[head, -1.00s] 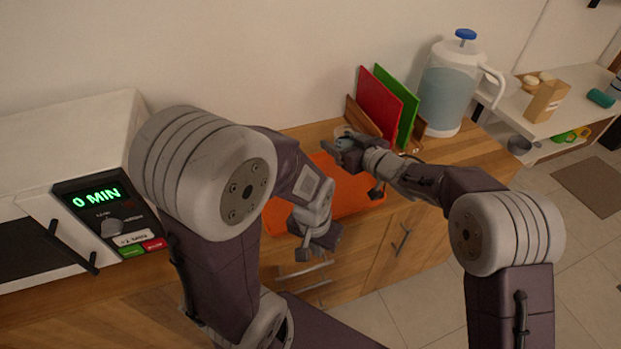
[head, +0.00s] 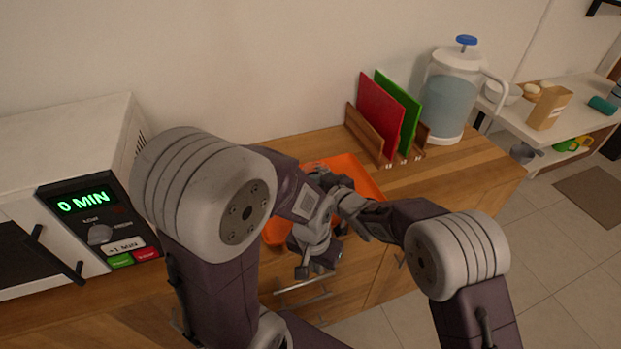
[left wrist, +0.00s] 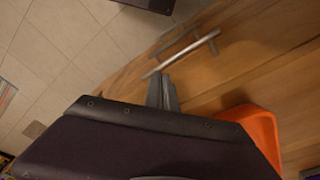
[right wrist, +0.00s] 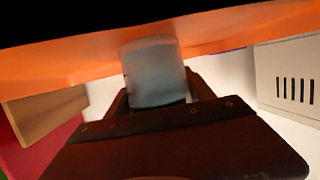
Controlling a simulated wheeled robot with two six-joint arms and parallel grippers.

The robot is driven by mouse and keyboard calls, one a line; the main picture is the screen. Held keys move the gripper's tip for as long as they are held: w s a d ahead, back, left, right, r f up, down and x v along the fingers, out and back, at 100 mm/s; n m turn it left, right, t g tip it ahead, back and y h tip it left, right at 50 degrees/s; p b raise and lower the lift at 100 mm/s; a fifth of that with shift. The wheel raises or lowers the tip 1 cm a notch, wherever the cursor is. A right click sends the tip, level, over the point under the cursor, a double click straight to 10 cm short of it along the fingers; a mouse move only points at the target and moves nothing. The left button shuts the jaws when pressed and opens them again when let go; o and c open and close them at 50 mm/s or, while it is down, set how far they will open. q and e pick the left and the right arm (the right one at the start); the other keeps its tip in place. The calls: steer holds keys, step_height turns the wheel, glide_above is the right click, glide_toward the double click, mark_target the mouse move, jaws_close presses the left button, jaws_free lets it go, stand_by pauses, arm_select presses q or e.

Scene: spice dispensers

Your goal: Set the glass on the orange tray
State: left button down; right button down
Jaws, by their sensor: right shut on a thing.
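The orange tray (head: 358,177) lies on the wooden counter, partly hidden behind my arms. It also shows at the lower right of the left wrist view (left wrist: 260,130) and across the right wrist view (right wrist: 60,68). My right gripper (head: 320,178) is over the tray in the head view. In the right wrist view it is shut on the glass (right wrist: 155,75), a clear, pale, blurred cup between the fingers. I cannot tell whether the glass touches the tray. My left gripper (left wrist: 162,92) looks shut and empty, in front of the counter's drawer handle.
A white microwave (head: 65,150) stands at the left. A rack with a red board (head: 381,115) and a green board (head: 408,108) stands behind the tray, beside a water dispenser (head: 449,95). The counter right of the tray is clear. Both arms are close together.

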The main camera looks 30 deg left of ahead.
steer(key=shift+c, duration=1.9)
jaws_free()
steer(key=shift+f, duration=0.1)
steer(key=shift+r, duration=0.25)
steer(key=v, duration=1.2)
steer(key=shift+s, duration=0.1)
